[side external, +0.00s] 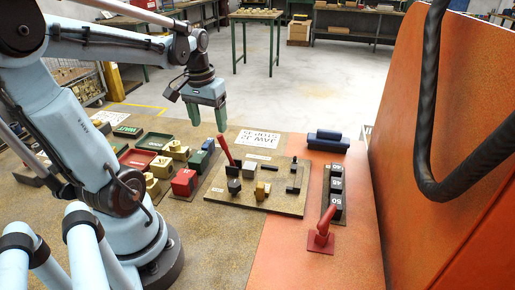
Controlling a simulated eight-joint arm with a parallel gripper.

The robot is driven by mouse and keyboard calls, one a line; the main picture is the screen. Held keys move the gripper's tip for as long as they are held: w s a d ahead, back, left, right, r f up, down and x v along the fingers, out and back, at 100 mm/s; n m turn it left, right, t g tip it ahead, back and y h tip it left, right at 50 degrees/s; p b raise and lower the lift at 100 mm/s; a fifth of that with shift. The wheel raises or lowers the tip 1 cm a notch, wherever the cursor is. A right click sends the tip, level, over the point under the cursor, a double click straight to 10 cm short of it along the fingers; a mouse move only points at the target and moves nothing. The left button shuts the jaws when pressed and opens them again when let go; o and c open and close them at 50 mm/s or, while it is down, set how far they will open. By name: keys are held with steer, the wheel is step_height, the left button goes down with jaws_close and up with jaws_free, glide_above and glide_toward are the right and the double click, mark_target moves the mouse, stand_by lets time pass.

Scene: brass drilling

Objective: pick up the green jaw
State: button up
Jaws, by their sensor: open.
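My gripper (206,118) points down above and just behind the green block, clear of the bench. Its two green fingers are apart with nothing visible between them.
Right of the row, a wooden board (278,203) carries a red lever (224,150) and several small blocks. Brass parts (175,150), a green tray (154,141) and a red tray (136,158) lie left. A red-handled stamp (322,238) stands front right.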

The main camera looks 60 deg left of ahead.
mark_target(198, 156)
steer(key=s+a+n+g, duration=0.1)
steer(key=s+a+n, duration=0.1)
steer(key=s+a, duration=0.15)
steer(key=shift+h, duration=0.4)
steer(key=shift+w+f, duration=0.2)
steer(key=shift+f, duration=5.9)
steer(key=shift+c, duration=0.4)
jaws_close()
